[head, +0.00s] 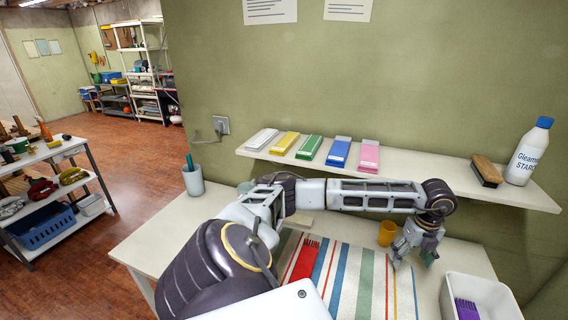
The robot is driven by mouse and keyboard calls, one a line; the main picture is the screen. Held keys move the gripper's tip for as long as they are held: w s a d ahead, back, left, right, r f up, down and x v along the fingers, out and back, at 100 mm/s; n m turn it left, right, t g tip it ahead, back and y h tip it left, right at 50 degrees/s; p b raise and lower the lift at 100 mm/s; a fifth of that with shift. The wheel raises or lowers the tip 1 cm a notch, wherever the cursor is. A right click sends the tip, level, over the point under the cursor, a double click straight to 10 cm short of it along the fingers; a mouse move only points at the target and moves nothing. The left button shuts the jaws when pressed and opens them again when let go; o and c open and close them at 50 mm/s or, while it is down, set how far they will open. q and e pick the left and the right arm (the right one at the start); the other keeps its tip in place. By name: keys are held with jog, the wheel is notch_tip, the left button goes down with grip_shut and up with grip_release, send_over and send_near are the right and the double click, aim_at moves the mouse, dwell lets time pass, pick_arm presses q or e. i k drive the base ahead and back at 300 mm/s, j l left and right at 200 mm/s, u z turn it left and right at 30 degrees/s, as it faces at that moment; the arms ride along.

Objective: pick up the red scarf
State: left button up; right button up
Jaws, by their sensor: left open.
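The red scarf (302,264) appears as a narrow red piece with a fringe at its far end. It lies on the striped mat (341,265) on the table, and my left arm hides its near part. My left gripper (412,256) is open and points down over the right side of the mat. It is well to the right of the scarf and does not touch it. Nothing shows between its fingers. My right gripper is not in view.
A yellow cup (387,233) stands just behind my left gripper. A white bin (447,292) with a purple fringed item (466,309) is at the right. A grey cup (193,181) stands at the table's left. A wall shelf (427,175) overhangs the back, holding a bottle (528,152) and a brush (486,171).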

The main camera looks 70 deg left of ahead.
aim_at(304, 267)
jog(key=u, duration=2)
